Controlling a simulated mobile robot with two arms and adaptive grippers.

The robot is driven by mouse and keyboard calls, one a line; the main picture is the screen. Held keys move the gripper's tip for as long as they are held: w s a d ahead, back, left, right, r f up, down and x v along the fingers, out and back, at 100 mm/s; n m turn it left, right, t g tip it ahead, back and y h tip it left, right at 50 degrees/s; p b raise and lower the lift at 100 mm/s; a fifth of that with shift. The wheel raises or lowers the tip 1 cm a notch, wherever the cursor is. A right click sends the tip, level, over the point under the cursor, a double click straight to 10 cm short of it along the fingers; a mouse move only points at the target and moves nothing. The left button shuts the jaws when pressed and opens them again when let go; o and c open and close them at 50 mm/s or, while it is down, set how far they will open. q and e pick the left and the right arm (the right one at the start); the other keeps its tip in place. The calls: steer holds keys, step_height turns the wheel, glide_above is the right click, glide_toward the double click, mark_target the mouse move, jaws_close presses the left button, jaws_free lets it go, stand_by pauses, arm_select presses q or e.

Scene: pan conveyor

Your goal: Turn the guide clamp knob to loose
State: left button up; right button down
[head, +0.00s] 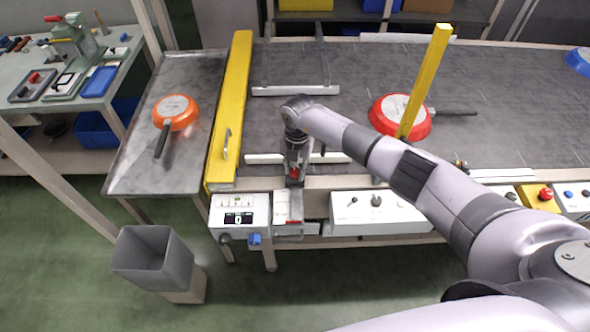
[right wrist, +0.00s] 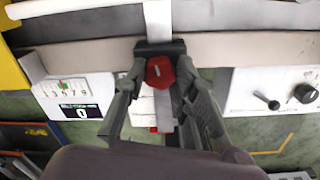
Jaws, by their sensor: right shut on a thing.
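The guide clamp knob is red with a pale mark on its face (right wrist: 161,72). It sits on a dark block at the conveyor's front edge, in line with a white guide bar. My right gripper (right wrist: 160,78) has its two fingers on either side of the knob and is shut on it. In the head view the gripper (head: 294,167) points down at the front rail, with a little of the red knob (head: 294,174) showing below it. My left gripper is not in view.
A box with a scale and a display reading 0 (head: 238,212) stands left of the knob, a switch panel (head: 380,213) right. A yellow barrier (head: 231,110) lies further left. A red pan (head: 383,118) is on the conveyor, an orange pan (head: 176,108) on the side table.

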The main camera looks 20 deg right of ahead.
steer(key=n+b, duration=0.4)
steer(key=shift+w+f, duration=0.1)
steer(key=shift+f, duration=0.1)
steer(key=n+b, duration=0.7)
steer(key=shift+n, duration=0.4)
steer(key=shift+r+n+b, duration=0.15)
steer(key=shift+n+b, duration=0.8)
steer(key=shift+n, duration=0.15)
steer(key=shift+r+n+b, duration=0.1)
steer(key=shift+n+b, duration=0.8)
steer(key=shift+n, duration=0.2)
steer(key=c, duration=1.3)
jaws_free()
steer(key=shift+g, duration=0.3)
